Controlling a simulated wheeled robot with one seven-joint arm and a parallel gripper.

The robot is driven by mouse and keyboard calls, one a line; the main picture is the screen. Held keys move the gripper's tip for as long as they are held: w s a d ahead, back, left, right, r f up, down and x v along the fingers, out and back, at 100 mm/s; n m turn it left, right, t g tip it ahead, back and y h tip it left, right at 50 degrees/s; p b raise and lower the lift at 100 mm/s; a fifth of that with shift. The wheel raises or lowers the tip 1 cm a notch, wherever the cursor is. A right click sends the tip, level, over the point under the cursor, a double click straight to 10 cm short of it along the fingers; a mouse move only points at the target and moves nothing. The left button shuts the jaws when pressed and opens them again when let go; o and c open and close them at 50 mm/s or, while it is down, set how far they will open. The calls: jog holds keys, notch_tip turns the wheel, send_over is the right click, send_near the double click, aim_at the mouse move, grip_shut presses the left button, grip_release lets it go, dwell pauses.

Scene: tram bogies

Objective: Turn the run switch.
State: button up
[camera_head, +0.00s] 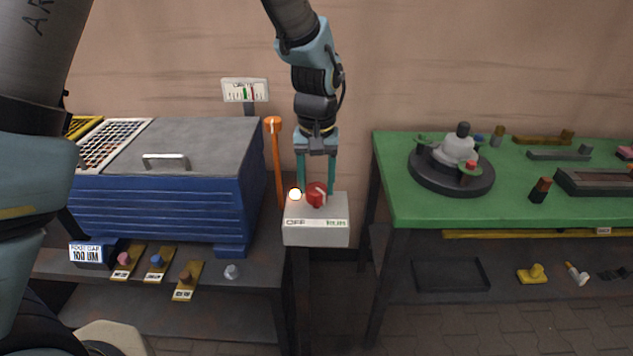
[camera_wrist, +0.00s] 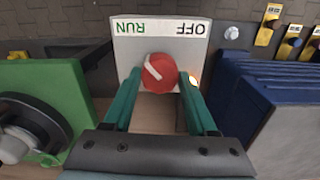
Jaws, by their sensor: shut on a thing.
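The run switch is a red round knob (camera_head: 316,196) with a white pointer line on a pale grey box (camera_head: 318,238) marked OFF at left and RUN at right. The wrist view shows the knob (camera_wrist: 159,73) with the labels upside down; its white line slants toward the RUN side. My gripper (camera_head: 316,187) comes down from above with one teal finger on each side of the knob, shut on it. In the wrist view the fingers (camera_wrist: 159,80) flank the knob. A small lamp (camera_head: 295,194) beside the knob glows.
A blue machine with a grey lid (camera_head: 195,150) stands close on the left, with an orange lever (camera_head: 277,160) between it and the switch box. A green workbench (camera_head: 400,190) with a dark round fixture (camera_head: 451,180) stands on the right. A gap separates box and bench.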

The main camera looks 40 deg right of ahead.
aim_at(317, 188)
jog(key=o, duration=1.4)
jog(key=shift+c, duration=0.2)
notch_tip(317, 188, up, 11)
jog(key=b, duration=0.2)
jog(key=shift+f, duration=0.1)
